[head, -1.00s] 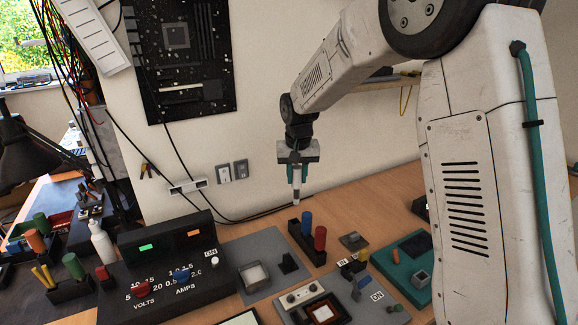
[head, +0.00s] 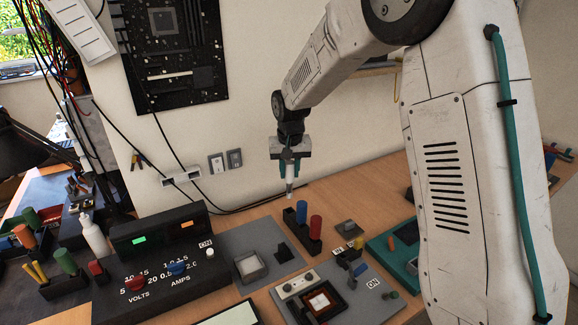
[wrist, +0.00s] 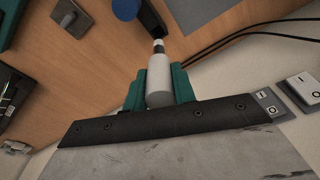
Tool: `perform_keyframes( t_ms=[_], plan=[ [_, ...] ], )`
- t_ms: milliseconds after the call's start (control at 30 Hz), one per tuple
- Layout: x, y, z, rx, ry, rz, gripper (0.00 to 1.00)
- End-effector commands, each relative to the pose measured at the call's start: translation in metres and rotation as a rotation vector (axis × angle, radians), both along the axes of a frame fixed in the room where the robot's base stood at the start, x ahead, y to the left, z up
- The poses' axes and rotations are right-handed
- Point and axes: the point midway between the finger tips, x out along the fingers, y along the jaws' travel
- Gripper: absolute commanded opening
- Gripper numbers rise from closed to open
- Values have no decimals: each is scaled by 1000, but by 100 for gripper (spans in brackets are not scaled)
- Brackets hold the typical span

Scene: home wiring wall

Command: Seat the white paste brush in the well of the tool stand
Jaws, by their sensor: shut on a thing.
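The white paste brush (wrist: 158,78) is held between the teal fingers of my gripper (wrist: 158,88), its grey-and-dark tip pointing away from the wrist. In the head view the brush (head: 290,187) hangs about upright below my gripper (head: 289,180). The tool stand (head: 291,217) is a black block on the wooden bench, with a blue handle and a red handle standing in it. The brush tip appears above and just left of the stand, apart from it. In the wrist view part of the stand (wrist: 152,18) shows beyond the tip. The well's opening is too small to make out.
A black power supply (head: 160,270) with knobs stands left of the stand. A grey panel with a square button (head: 320,301) lies in front, and a teal tray (head: 404,245) lies to the right. Black cables run along the wall behind.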

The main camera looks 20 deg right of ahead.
Motion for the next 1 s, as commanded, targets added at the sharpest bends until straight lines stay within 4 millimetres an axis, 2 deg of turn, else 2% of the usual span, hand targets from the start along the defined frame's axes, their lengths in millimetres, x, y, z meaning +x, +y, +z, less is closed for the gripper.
perform_keyframes(
  t_ms=[200, 433, 1000],
  plan=[
    [0, 0, -22, 0, 1, 0, 3],
    [0, 0, -37, 0, 0, 0, 3],
    [0, 0, -43, 0, -1, 0, 3]
  ],
)
